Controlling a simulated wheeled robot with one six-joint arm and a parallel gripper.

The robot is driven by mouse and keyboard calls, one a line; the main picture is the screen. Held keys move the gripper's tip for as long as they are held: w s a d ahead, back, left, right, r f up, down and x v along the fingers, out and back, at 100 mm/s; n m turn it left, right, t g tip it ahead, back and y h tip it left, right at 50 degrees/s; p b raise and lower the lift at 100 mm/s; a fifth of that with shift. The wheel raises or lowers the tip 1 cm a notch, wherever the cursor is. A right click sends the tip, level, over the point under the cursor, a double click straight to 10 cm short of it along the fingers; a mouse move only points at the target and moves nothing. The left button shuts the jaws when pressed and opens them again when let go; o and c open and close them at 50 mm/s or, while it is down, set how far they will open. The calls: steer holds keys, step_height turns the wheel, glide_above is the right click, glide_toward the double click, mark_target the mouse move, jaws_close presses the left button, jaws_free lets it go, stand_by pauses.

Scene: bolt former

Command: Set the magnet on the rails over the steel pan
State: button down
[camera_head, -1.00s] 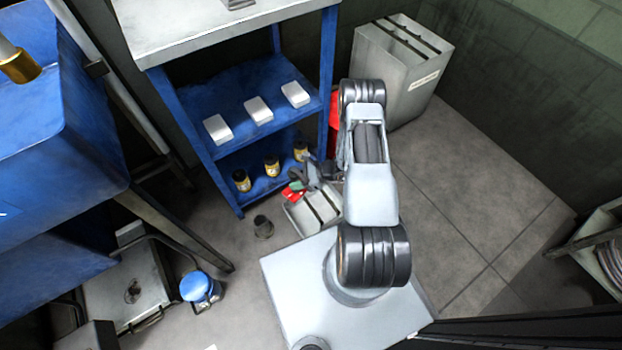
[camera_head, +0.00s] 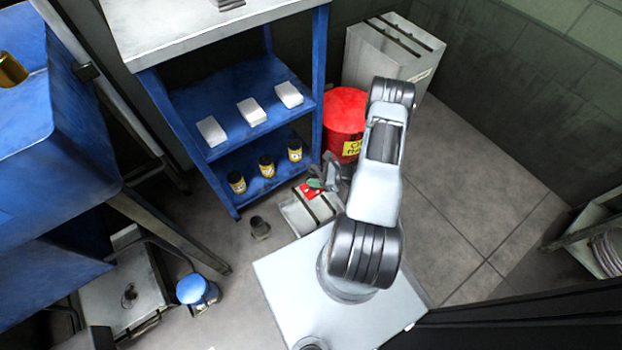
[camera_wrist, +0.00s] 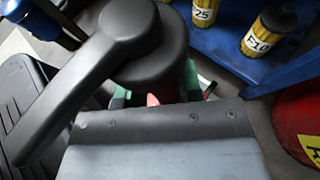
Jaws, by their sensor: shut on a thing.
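My gripper (camera_head: 324,184) is at the end of my bent arm, low in front of the blue shelf. It is shut on a small red piece (camera_head: 308,191), which I take to be the magnet. Green shows beside the red. In the wrist view the red piece (camera_wrist: 152,100) is mostly hidden behind a dark grey lever and a riveted plate, with green on both sides. A grey steel pan (camera_head: 98,300) lies on the floor at lower left, with a dark spot in its middle and bent tubing beside it. I cannot clearly make out its rails.
The blue shelf (camera_head: 242,82) holds white boxes and yellow-black jars. A red bin (camera_head: 345,110) and a grey slotted cabinet (camera_head: 385,60) stand beyond my arm. A pale slotted tray (camera_head: 298,216) sits below my gripper. A dark cup (camera_head: 260,228) and blue-lidded can (camera_head: 197,290) stand on the floor.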

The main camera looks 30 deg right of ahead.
mark_target(314, 191)
steer(key=shift+f+b, duration=3.9)
steer(key=shift+f, duration=1)
steer(key=c, duration=0.7)
jaws_free()
steer(key=p+v, duration=0.4)
steer(key=v, duration=0.9)
steer(key=shift+d+r+p, duration=0.2)
steer(key=shift+d+p, duration=0.05)
steer(key=shift+p, duration=0.1)
